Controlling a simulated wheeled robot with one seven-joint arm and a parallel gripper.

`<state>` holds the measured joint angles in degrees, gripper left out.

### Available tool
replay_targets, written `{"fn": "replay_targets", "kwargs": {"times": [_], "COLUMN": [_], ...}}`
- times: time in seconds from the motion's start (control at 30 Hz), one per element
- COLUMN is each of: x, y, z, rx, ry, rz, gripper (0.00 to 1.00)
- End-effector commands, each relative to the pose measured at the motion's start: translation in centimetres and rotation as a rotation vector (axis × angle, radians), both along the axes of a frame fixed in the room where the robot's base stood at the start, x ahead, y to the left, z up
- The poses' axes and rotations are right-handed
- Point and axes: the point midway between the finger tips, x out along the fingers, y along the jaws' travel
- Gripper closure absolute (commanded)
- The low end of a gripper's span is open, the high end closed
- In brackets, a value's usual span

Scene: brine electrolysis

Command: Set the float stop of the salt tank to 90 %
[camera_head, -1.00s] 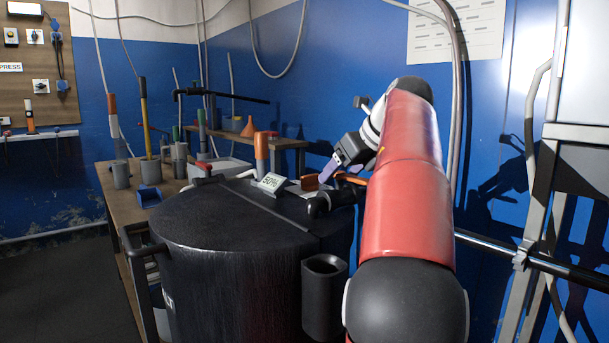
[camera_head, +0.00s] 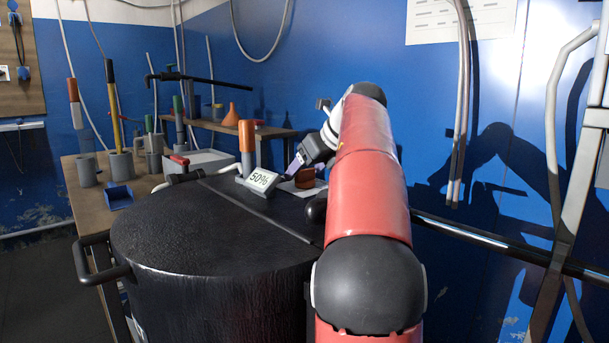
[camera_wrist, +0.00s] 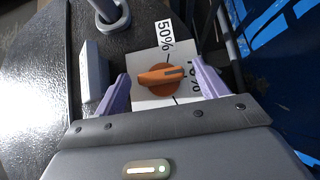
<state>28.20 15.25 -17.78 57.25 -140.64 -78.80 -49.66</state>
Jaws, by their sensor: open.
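The salt tank is a big black drum (camera_head: 200,250) with a flat lid. On the lid is an orange knob (camera_wrist: 160,77) on a white dial plate (camera_wrist: 152,104); the knob also shows in the head view (camera_head: 305,178). A dark mark on the knob's bar points right in the wrist view. The dial reads 50% at the top; a label at the right is partly hidden by a finger. My gripper (camera_wrist: 161,70) is open, its purple fingers on either side of the knob with gaps showing.
A wooden bench (camera_head: 85,200) with several grey holders and a blue bin (camera_head: 119,197) is behind left. A blue wall and a pipe rail (camera_head: 490,243) lie to the right.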

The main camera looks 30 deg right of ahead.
Motion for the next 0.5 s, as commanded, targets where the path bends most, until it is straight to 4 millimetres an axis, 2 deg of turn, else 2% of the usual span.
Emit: {"fn": "replay_targets", "kwargs": {"times": [0.13,0.43,0.5], "x": [0.96,1.22,1.21], "y": [0.13,0.16,0.16], "z": [-1.03,-1.2,-1.2], "rx": [0.001,-0.001,-0.001], "ry": [0.0,-0.001,-0.001], "rz": [0.001,-0.001,-0.001], "gripper": [0.27,0.27,0.34]}}
